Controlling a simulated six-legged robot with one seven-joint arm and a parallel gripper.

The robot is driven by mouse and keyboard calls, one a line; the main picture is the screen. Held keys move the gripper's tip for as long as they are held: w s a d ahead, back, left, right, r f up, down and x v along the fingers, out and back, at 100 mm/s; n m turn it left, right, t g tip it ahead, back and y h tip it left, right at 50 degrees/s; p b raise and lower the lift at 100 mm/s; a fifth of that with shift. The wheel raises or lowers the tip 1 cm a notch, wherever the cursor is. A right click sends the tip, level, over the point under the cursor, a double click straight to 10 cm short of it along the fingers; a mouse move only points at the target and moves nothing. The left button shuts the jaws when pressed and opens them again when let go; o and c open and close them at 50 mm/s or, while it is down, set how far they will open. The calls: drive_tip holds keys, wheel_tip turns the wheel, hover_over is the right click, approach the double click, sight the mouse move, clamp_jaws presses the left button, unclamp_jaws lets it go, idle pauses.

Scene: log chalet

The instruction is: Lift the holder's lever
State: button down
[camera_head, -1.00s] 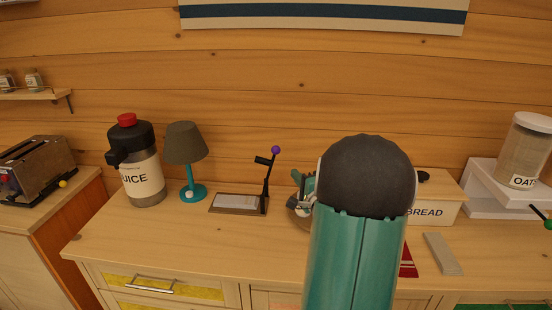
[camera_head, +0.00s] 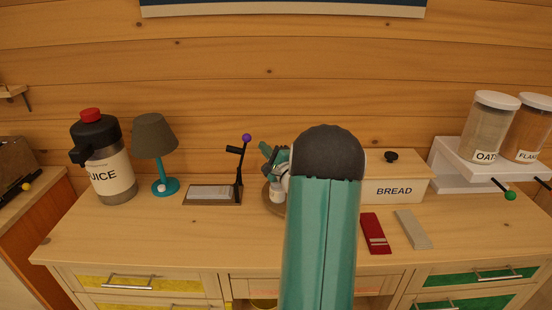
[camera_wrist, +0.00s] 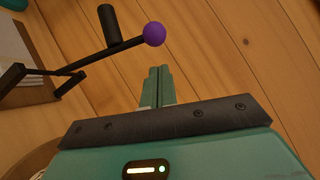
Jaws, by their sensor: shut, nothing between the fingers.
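The holder (camera_head: 198,194) is a flat dark tray with white paper on it, standing on the counter left of my arm in the head view. Its black lever (camera_head: 239,178) stands upright at the tray's right end, with a purple ball (camera_head: 247,138) on top. In the wrist view, the purple ball (camera_wrist: 154,34) and the black lever (camera_wrist: 98,56) lie just beyond my fingertips. My gripper (camera_wrist: 159,72) is shut and empty, apart from the lever. In the head view my gripper (camera_head: 270,154) is right of the lever, partly hidden by my arm.
A teal lamp (camera_head: 154,136) and a juice jug (camera_head: 109,176) stand left of the holder. A bread box (camera_head: 400,190) stands right of my arm, with a red piece (camera_head: 374,230) and a grey piece (camera_head: 411,229) before it. The counter front left of my arm is clear.

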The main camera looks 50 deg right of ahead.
drive_tip(key=shift+w+a+r, duration=0.25)
drive_tip(key=shift+w+a, duration=0.05)
drive_tip(key=shift+w, duration=0.15)
drive_tip(key=shift+w+a+r, duration=0.25)
drive_tip(key=shift+w, duration=0.2)
drive_tip(key=shift+w+a+r+n+y, duration=0.3)
drive_tip(key=shift+w+a+n, duration=0.1)
drive_tip(key=shift+w+n, duration=0.1)
